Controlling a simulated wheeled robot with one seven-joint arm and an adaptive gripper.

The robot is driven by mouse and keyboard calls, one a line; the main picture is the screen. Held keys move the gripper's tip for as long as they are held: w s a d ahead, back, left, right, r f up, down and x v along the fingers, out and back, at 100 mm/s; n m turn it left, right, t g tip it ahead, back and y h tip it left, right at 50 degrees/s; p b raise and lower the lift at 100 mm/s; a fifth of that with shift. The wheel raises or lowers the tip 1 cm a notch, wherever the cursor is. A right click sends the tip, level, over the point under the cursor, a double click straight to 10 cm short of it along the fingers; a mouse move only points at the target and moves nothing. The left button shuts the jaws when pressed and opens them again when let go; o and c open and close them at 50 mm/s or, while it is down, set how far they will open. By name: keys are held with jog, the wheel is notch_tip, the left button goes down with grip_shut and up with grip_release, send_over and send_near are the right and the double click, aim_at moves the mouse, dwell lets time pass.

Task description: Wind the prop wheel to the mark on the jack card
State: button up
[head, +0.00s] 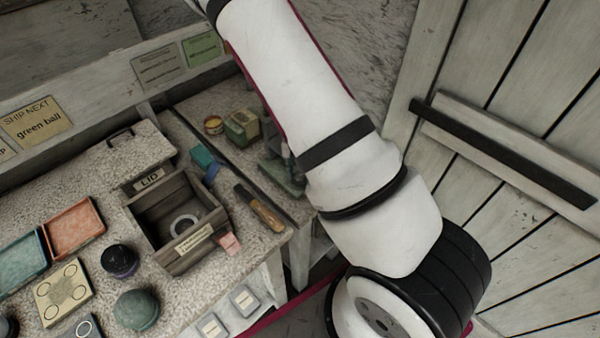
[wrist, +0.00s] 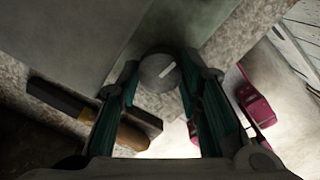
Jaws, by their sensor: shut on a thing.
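In the wrist view my gripper (wrist: 160,80) is shut on a round grey wheel (wrist: 155,76), with a teal finger on each side of it. A short pale line marks the wheel's face, slanting up to the right. I take this to be the prop wheel. In the head view my own arm crosses the middle, and the gripper and wheel do not show there. A grey-green stand with a post (head: 286,178) partly shows beside the arm. I cannot make out which card is the jack card, or its mark.
A tool with a brown handle (head: 265,214) lies near the bench edge; it also shows in the wrist view (wrist: 132,136). An open wooden box (head: 150,227) holds a pale ring.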

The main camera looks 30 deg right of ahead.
dwell(0.4)
jog(key=o, duration=1.2)
jog(key=shift+c, duration=0.2)
